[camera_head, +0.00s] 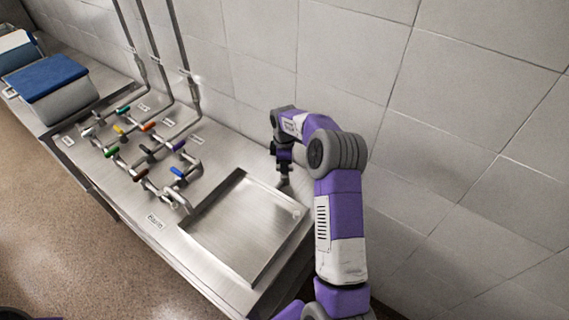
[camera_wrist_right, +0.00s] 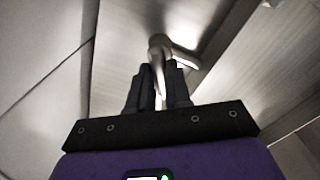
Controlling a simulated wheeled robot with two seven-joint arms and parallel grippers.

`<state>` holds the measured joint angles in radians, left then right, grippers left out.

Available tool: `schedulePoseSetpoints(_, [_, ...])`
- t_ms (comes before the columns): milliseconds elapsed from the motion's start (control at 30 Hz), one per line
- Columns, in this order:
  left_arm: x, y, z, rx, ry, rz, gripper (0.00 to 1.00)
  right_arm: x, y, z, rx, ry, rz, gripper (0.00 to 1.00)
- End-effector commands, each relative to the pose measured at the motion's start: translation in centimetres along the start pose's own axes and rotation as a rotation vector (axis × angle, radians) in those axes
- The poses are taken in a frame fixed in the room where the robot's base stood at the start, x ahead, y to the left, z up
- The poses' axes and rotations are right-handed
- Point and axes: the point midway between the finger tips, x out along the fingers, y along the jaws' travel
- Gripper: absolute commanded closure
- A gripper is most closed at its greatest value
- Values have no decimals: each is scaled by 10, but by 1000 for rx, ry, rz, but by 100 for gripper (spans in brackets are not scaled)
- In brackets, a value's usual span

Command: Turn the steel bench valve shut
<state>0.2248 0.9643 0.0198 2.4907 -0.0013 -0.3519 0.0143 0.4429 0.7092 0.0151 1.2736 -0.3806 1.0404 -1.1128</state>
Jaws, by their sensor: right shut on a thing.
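The steel bench valve (camera_wrist_right: 160,43) is a small bare-metal fitting with a rounded top. A short metal arm sticks out from it to the right in the right wrist view. In the head view only a little of it (camera_head: 284,183) shows below my right gripper (camera_head: 284,170), at the back edge of the bench by the wall. In the right wrist view my right gripper (camera_wrist_right: 160,80) has its two dark fingers shut on a part of the valve between them. The exact lie of its handle is partly hidden. My left gripper is not in view.
A shallow steel tray-like recess (camera_head: 245,225) lies in front of the valve. Several coloured-handled taps (camera_head: 145,150) on pipes stand to the left. A blue-lidded box (camera_head: 50,80) is at far left. The tiled wall (camera_head: 350,60) rises close behind my right arm.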

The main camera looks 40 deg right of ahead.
Motion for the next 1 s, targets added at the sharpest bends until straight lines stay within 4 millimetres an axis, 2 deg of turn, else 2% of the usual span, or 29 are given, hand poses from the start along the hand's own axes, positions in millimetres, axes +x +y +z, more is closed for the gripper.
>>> schedulePoseSetpoints(500, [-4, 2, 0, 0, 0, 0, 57, -1, 1, 0, 430, -1, 3, 100])
schedulePoseSetpoints(1000, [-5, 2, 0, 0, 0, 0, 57, -1, 1, 0, 587, 0, 3, 100])
